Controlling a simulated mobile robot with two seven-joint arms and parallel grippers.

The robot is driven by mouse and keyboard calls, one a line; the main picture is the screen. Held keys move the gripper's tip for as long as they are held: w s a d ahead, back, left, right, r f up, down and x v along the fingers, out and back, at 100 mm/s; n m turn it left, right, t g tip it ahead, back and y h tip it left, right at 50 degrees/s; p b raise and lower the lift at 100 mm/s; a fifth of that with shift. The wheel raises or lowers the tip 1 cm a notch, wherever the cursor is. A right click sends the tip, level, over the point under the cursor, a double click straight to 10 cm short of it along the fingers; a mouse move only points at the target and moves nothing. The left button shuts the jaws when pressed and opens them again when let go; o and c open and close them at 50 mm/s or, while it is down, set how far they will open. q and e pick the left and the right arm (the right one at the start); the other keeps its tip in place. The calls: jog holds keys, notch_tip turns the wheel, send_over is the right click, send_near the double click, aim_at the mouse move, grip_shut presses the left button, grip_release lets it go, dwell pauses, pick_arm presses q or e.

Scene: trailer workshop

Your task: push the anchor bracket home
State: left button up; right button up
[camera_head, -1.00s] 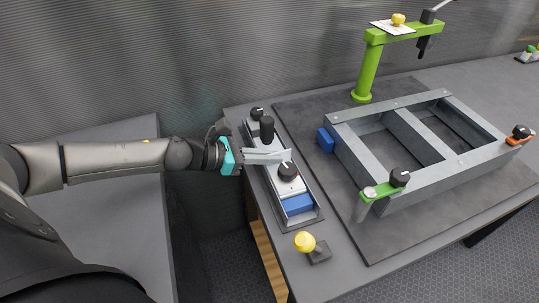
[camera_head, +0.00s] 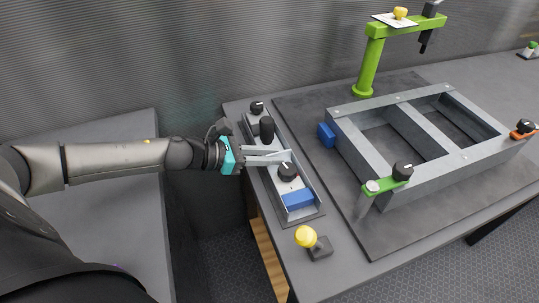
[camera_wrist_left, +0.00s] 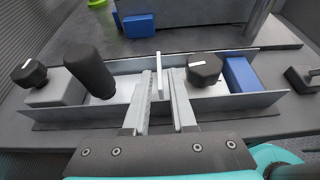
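A long grey open-topped tray (camera_head: 309,207) lies along the left edge of the table. In it are a black upright handle (camera_head: 266,129), a black knob (camera_head: 287,171) and a blue block (camera_head: 298,199). A thin pale upright plate (camera_wrist_left: 159,74) stands in the tray between handle and knob; it may be part of the anchor bracket, but I cannot tell. My left gripper (camera_head: 288,156) reaches over the tray from the left. Its fingers (camera_wrist_left: 159,84) are apart, one each side of the plate, with a gap visible. My right gripper is not in view.
A large grey frame (camera_head: 390,175) stands on a dark mat (camera_head: 375,240), with a green clamp (camera_head: 390,184) at its near corner and a green post (camera_head: 368,68) behind. A yellow knob (camera_head: 306,236) stands near the table's front edge. Another blue block (camera_head: 326,135) touches the frame's left side.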

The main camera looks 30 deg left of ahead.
pick_arm(q)
jog(key=shift+o, duration=1.1)
jog(key=shift+s+f, duration=0.1)
jog(key=shift+s+a, duration=0.1)
jog(key=shift+a, duration=0.05)
jog(key=shift+v, duration=2.4)
jog(key=p+v, duration=0.6)
jog(key=v, duration=0.4)
jog(key=shift+p, duration=0.3)
